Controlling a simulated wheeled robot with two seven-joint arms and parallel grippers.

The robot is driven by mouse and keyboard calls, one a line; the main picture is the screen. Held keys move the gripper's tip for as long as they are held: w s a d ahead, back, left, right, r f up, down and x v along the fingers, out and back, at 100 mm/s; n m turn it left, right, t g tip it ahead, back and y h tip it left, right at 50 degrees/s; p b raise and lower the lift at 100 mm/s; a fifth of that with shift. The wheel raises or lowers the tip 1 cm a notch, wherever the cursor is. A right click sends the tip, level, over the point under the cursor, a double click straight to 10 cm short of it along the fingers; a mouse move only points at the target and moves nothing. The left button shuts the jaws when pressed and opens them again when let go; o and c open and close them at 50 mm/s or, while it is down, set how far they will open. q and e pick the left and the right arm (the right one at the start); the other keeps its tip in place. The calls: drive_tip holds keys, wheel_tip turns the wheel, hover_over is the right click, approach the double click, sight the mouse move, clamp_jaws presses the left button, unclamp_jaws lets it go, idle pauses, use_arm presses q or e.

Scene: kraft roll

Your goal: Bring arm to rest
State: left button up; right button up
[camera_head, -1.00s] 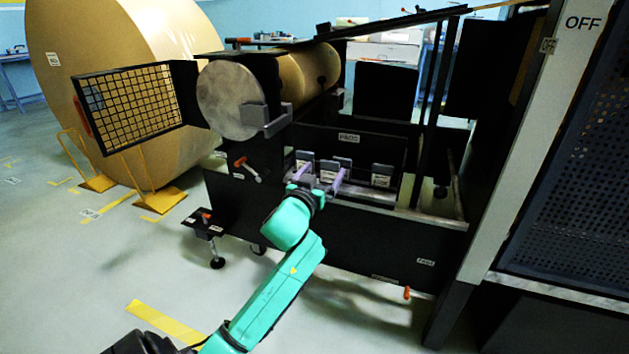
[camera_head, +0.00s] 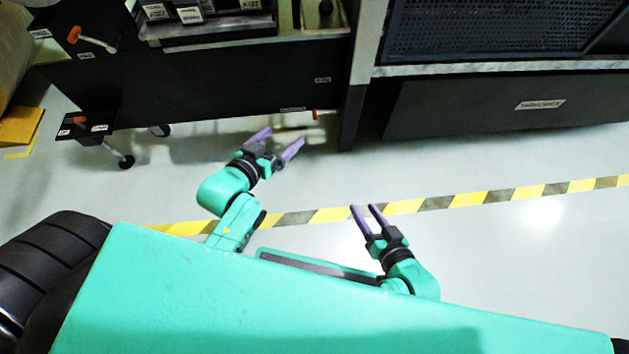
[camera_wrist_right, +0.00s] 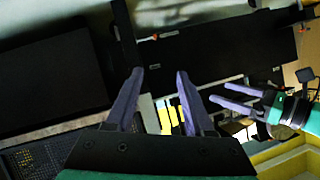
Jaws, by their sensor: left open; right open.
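My left gripper (camera_head: 275,147) has purple fingers spread apart with nothing between them. It is over the floor in front of the black machine, clear of the machine's lower edge. My left gripper also shows at the right of the right wrist view (camera_wrist_right: 234,98). My right gripper (camera_head: 362,209) is lower and to the right in the head view, over the striped floor line, its fingers apart and empty. In the right wrist view, the right gripper's two purple fingers (camera_wrist_right: 158,75) stand apart with nothing held.
The black machine (camera_head: 215,80) stands at the back left on caster feet, with an orange handle (camera_head: 316,115) low on its front. A dark cabinet (camera_head: 480,108) is at the right. A yellow and black floor line (camera_head: 435,203) crosses the clear pale floor (camera_head: 520,250).

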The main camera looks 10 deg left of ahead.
use_arm(q)
drive_tip(key=s+d+f+g+h, duration=0.2)
drive_tip(key=s+d+f+h, duration=0.1)
drive_tip(key=s+d+f, duration=0.5)
drive_tip(key=s+d, duration=0.2)
drive_tip(key=d, duration=0.1)
drive_tip(key=shift+s+d+f+m, duration=0.15)
drive_tip(key=shift+s+d+m, duration=0.1)
drive_tip(key=shift+m, duration=0.05)
